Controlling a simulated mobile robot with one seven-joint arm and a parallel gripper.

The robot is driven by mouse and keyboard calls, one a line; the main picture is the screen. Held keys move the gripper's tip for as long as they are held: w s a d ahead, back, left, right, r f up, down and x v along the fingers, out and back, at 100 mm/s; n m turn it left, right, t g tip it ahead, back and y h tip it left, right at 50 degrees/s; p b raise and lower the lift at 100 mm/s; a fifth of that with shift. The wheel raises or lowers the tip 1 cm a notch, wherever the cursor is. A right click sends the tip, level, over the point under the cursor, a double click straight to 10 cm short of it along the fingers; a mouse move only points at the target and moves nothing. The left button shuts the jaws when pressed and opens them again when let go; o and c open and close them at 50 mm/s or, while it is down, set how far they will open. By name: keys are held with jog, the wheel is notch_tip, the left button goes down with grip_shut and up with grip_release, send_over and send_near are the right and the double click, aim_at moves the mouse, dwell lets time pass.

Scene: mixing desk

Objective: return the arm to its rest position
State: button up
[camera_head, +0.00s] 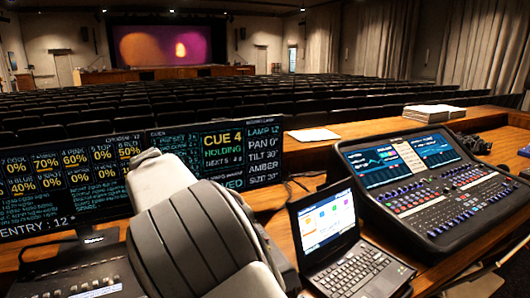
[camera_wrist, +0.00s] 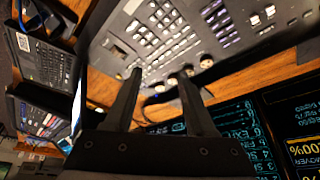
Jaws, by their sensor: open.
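My gripper (camera_wrist: 160,78) shows in the wrist view with its two dark fingers apart and nothing between them. The fingers point toward a grey lighting console (camera_wrist: 160,35) with rows of keys. I cannot tell the exact gap between them and the console. In the head view my grey and black arm rises at the lower left centre, in front of the screens and over part of the lighting console (camera_head: 85,280). My gripper cannot be made out in that view.
An open laptop (camera_head: 355,268) stands right of my arm. A large mixing desk (camera_head: 440,195) is further right. Two cue screens (camera_head: 62,180) stand behind the arm. Papers (camera_head: 313,134) lie on the wooden desk, with a stack (camera_head: 434,111) at the back. Seat rows lie beyond.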

jog(key=s+d+r+y, duration=0.1)
jog(key=s+d+r, duration=0.3)
jog(key=d, duration=0.4)
jog(key=s+d+r+n+y, duration=0.1)
jog(key=s+d+r, duration=0.2)
jog(key=d, duration=0.4)
jog(key=s+d+r, duration=0.4)
jog(key=d, duration=0.4)
jog(key=s+d+n, duration=0.1)
jog(key=s+d, duration=0.2)
jog(key=s, duration=0.3)
jog(key=s+d+f+n+t+p, duration=0.1)
jog(key=s+d, duration=0.2)
jog(key=s, duration=0.4)
jog(key=s+d+f+n, duration=0.1)
jog(key=s+d, duration=0.3)
jog(key=s, duration=0.3)
jog(key=shift+n+p, duration=0.3)
jog(key=shift+p, duration=0.05)
jog(key=shift+f, duration=0.1)
